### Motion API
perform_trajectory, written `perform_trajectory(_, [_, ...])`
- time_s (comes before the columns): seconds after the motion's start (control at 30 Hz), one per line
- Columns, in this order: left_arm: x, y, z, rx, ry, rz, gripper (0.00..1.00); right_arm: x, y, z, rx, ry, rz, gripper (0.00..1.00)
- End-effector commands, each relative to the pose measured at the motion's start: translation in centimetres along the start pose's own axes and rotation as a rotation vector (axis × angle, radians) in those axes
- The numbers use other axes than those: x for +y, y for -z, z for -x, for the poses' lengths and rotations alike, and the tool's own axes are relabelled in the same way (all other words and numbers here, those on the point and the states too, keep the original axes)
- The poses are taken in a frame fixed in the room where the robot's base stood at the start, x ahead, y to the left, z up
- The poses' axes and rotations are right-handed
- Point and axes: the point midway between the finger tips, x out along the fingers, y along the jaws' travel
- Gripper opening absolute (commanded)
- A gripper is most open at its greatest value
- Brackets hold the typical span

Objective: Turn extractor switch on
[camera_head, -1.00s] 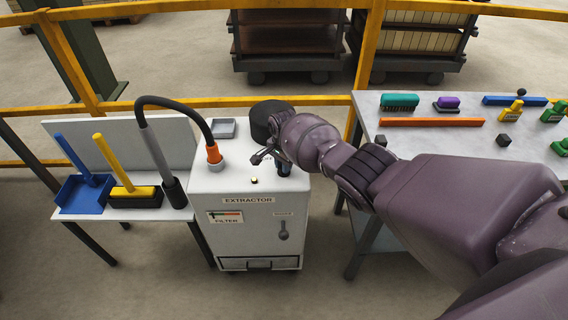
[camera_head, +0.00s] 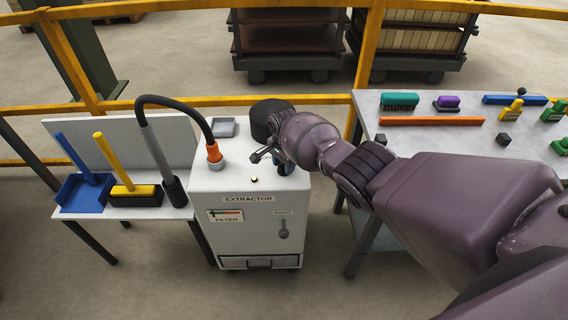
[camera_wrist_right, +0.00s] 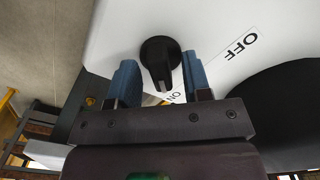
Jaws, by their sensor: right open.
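The extractor (camera_head: 245,222) is a white cabinet at the centre of the head view. Its switch is a black rotary knob (camera_wrist_right: 158,55) on the white top panel in the right wrist view. An OFF label (camera_wrist_right: 240,46) lies to the knob's right, and a partly hidden ON label (camera_wrist_right: 176,96) is close to the lower end of its grip bar. My right gripper (camera_head: 271,160) is over the extractor top. In the wrist view its blue fingers (camera_wrist_right: 160,80) are open, one on each side of the knob's lower part; contact cannot be told. My left gripper is out of view.
A black hose with an orange collar (camera_head: 214,153) rises from the extractor top, left of my gripper. A black cylinder (camera_head: 268,115) stands behind. A side shelf (camera_head: 150,212) holds a blue dustpan and yellow brush. A table (camera_head: 440,150) with tools is at right.

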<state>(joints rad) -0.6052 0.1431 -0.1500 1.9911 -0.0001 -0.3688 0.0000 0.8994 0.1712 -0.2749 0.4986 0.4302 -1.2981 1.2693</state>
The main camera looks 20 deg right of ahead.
Motion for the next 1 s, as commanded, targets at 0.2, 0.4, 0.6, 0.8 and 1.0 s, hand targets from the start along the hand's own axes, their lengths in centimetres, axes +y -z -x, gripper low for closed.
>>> perform_trajectory(0.2, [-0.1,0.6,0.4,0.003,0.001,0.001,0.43,-0.1,0.1,1.3,0.001,0.004,0.0,0.45])
perform_trajectory(0.4, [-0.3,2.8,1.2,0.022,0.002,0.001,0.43,-0.1,0.1,4.9,0.002,0.006,0.001,0.45])
perform_trajectory(0.6, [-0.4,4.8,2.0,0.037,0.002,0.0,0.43,-0.1,0.1,8.2,0.001,0.004,0.0,0.45])
perform_trajectory(0.8, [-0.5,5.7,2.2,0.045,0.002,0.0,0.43,0.0,0.1,10.2,0.0,0.001,-0.001,0.45])
perform_trajectory(1.0, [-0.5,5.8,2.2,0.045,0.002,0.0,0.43,0.1,0.0,10.8,0.0,-0.001,-0.001,0.45])
